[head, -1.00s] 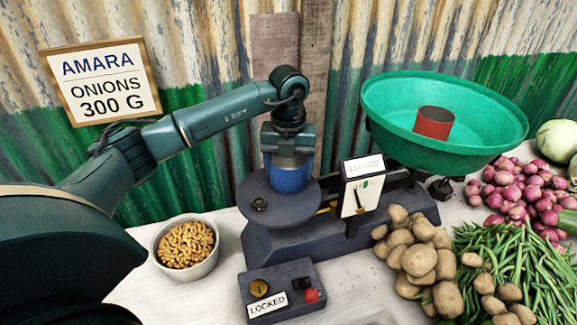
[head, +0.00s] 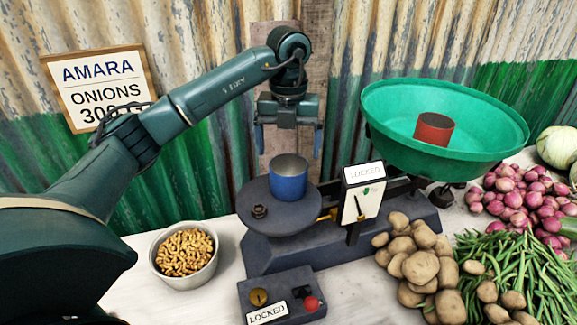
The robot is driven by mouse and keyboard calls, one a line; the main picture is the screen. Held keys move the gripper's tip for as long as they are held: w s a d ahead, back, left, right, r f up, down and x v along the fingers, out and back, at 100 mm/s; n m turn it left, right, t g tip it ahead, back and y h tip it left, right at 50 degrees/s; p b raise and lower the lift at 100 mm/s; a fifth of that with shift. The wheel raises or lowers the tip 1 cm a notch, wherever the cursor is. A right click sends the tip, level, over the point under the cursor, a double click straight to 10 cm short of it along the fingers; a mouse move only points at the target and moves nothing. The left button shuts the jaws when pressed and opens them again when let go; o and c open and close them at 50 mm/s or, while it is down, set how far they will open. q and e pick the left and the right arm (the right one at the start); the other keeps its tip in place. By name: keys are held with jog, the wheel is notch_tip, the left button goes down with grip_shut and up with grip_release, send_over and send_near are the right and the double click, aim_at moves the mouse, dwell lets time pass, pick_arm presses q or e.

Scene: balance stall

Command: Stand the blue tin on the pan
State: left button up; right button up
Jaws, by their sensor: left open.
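The blue tin (head: 288,181) stands upright on the flat dark pan (head: 262,221) at the left end of the balance (head: 330,236). Its open top shows a pale inside. My left gripper (head: 288,147) is open above the tin, its two fingers pointing down on either side and clear of it. The green bowl pan (head: 400,136) on the right end holds a red tin (head: 434,130). My right gripper is not in view.
A small dark nut-like piece (head: 259,211) lies on the flat pan. A control box (head: 281,293) marked LOCKED is in front. A nut bowl (head: 184,251) stands left. Potatoes (head: 416,262), green beans (head: 520,268) and onions (head: 508,190) crowd the right. Corrugated wall stands behind.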

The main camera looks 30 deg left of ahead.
pick_arm(q)
notch_tip(320, 180, up, 4)
jog(key=shift+r, duration=0.25)
dwell(0.4)
jog(key=shift+s+f, duration=0.1)
